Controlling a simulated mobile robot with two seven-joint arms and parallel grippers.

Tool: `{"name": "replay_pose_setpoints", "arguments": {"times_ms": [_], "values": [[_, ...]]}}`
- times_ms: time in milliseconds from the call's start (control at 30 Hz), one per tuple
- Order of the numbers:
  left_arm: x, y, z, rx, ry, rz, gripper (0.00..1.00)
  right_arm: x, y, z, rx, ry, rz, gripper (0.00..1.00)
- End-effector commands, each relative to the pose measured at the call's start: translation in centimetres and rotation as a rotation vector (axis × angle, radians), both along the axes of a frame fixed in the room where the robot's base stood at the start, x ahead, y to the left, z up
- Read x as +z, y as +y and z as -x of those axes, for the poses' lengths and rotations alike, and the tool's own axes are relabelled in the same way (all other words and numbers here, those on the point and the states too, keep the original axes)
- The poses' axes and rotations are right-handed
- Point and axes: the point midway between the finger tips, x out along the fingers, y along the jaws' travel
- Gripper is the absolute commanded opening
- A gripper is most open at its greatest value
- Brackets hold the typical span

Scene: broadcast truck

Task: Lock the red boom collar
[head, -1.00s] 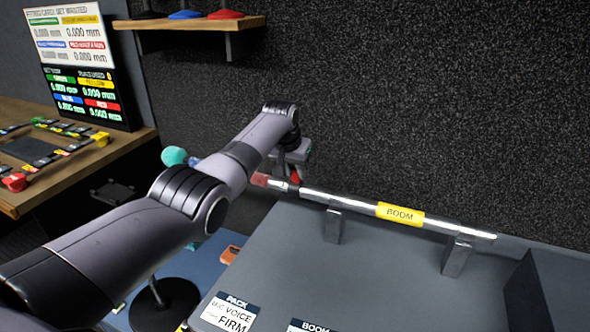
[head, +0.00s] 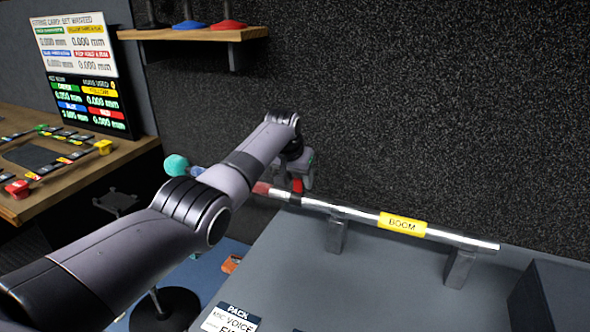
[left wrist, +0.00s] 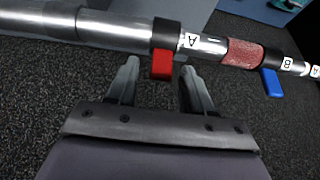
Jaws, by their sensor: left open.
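The silver boom pole (head: 345,212) lies across supports with a yellow BOOM label (head: 402,224). In the left wrist view the pole crosses the top (left wrist: 110,28). The red boom collar is a black ring (left wrist: 165,34) with a red lever (left wrist: 162,65) hanging from it, beside a section marked A. My left gripper (left wrist: 160,82) is open. Its two fingertips lie on either side of the red lever, just below the pole; I cannot tell whether they touch it. In the head view my left gripper (head: 300,182) is at the pole's left end, partly hidden by my arm.
A second collar, marked B, has a blue lever (left wrist: 271,82) further along the pole, past a red grip section (left wrist: 242,53). The dark wall (head: 420,110) stands close behind the pole. A wooden desk (head: 60,190) with a screen (head: 78,72) is at left.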

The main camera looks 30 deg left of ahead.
Motion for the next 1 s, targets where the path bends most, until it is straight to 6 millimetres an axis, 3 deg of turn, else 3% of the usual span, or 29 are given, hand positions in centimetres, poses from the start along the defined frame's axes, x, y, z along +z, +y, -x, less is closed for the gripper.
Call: {"name": "replay_pose_setpoints", "arguments": {"times_ms": [267,667,1000], "values": [[1.9,0.0,0.8,0.001,-0.002,-0.001,0.51,0.9,0.0,0.0,0.000,0.000,0.000,0.64],[5.4,-0.1,2.4,0.000,-0.001,0.000,0.51,0.7,0.0,0.0,0.000,-0.001,0.000,0.64],[6.1,-0.1,2.8,0.001,0.003,0.001,0.51,0.7,0.0,0.0,0.000,-0.001,0.000,0.64]]}}
